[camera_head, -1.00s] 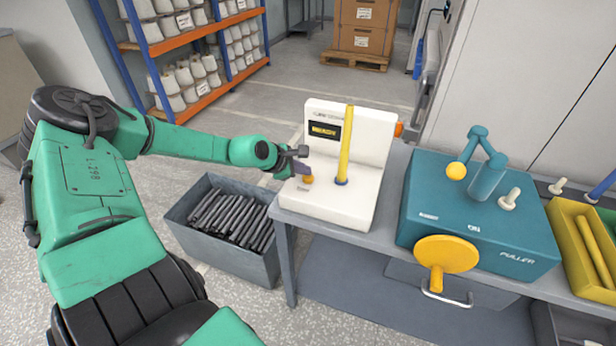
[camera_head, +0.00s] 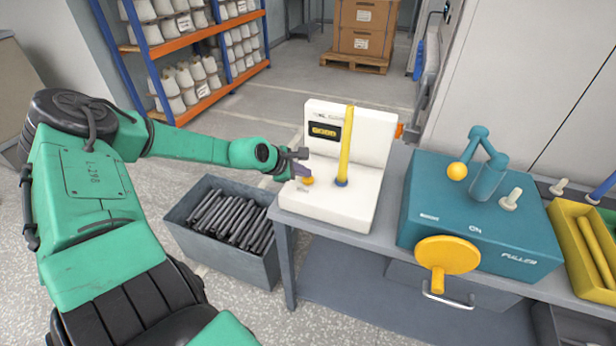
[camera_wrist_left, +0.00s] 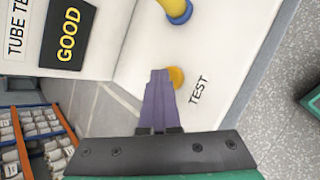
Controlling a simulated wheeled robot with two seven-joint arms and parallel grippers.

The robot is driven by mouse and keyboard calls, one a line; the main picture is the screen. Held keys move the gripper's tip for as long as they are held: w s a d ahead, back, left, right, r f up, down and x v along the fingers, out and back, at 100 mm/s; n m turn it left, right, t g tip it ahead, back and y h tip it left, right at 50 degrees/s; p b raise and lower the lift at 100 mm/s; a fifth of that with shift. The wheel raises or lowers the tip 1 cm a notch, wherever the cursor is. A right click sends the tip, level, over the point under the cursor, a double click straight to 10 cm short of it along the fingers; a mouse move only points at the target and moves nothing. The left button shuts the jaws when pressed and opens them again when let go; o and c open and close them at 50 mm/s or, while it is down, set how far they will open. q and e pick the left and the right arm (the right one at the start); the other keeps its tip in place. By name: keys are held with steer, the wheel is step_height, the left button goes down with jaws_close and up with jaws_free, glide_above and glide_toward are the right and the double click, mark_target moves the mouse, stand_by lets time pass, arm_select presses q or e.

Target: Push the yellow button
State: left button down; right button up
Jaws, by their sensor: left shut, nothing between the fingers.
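The yellow button (camera_head: 308,181) sits on the base of the white tube tester (camera_head: 330,205), above a label reading TEST. It also shows in the left wrist view (camera_wrist_left: 176,77). My left gripper (camera_head: 301,170) is shut and empty, its tips right at the button. In the left wrist view the purple fingers (camera_wrist_left: 159,85) end beside the button's edge; I cannot tell whether they touch it. A yellow tube (camera_head: 345,145) stands upright in a blue ring on the tester. The tester's display (camera_wrist_left: 69,33) reads GOOD in yellow. My right gripper is not in view.
A teal machine (camera_head: 480,215) with a yellow knob stands to the right on the grey table (camera_head: 310,236). A yellow tray (camera_head: 565,225) holds tubes at the far right. A grey bin (camera_head: 260,270) of dark tubes stands on the floor below my left arm.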

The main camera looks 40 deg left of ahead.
mark_target(304, 179)
arm_select(q)
steer(key=shift+r+p, duration=0.6)
steer(key=shift+r, duration=0.25)
step_height(304, 179, up, 5)
steer(key=p, duration=0.4)
steer(key=shift+r, duration=0.1)
stand_by(0.4)
